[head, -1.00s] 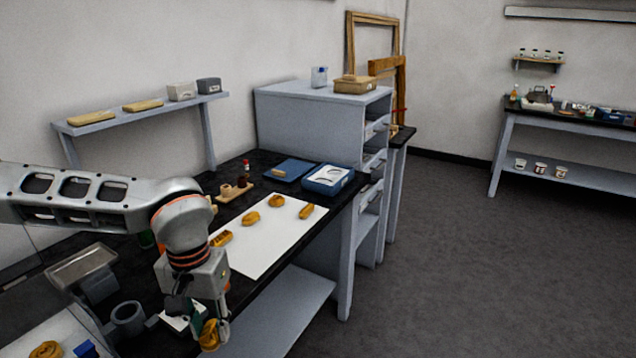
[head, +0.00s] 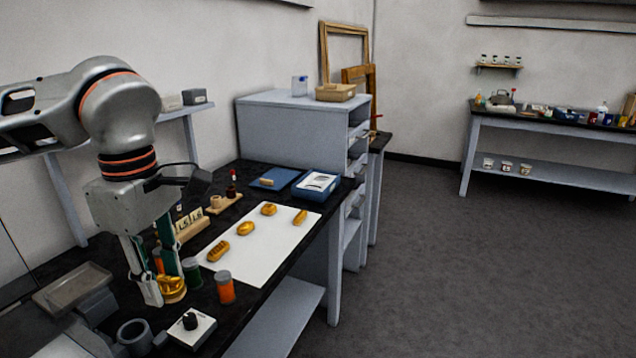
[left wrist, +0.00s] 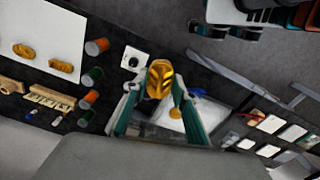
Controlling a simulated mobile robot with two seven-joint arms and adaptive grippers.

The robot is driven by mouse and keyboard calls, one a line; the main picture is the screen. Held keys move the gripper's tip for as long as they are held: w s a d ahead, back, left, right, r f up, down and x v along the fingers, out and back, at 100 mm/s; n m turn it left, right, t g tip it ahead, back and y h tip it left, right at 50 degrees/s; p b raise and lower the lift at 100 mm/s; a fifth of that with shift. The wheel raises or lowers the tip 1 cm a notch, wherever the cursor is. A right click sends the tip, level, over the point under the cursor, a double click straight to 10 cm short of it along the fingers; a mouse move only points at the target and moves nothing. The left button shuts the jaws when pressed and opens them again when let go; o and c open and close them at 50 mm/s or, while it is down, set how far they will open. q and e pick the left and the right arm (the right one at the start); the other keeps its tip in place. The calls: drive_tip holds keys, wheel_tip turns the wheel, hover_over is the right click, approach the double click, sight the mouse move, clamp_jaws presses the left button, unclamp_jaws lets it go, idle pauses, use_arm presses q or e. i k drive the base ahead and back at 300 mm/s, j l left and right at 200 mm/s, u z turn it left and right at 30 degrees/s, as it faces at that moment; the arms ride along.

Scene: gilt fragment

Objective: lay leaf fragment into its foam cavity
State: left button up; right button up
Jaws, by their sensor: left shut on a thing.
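My left gripper (head: 163,292) is shut on a gold leaf fragment (head: 172,289) and holds it over the dark bench, beside the green and orange jars. In the left wrist view, the gold leaf fragment (left wrist: 158,80) shows between the two teal-padded fingers. A blue box (head: 299,190) with a white foam insert (head: 318,182) stands at the bench's far right end, well away from the gripper. Its cavity is too small to make out clearly. Part of what looks like my right gripper (left wrist: 225,30) shows at the top right of the left wrist view; its jaw state is unclear.
Several other gold pieces (head: 246,228) lie on a white sheet (head: 262,250). An orange jar (head: 226,288), a green jar (head: 192,272), a white box with a black knob (head: 191,331) and a grey cup (head: 134,335) stand near the gripper. A metal tray (head: 72,288) lies left.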

sight(317, 184)
drive_tip(key=i, duration=0.9)
drive_tip(key=k, duration=0.5)
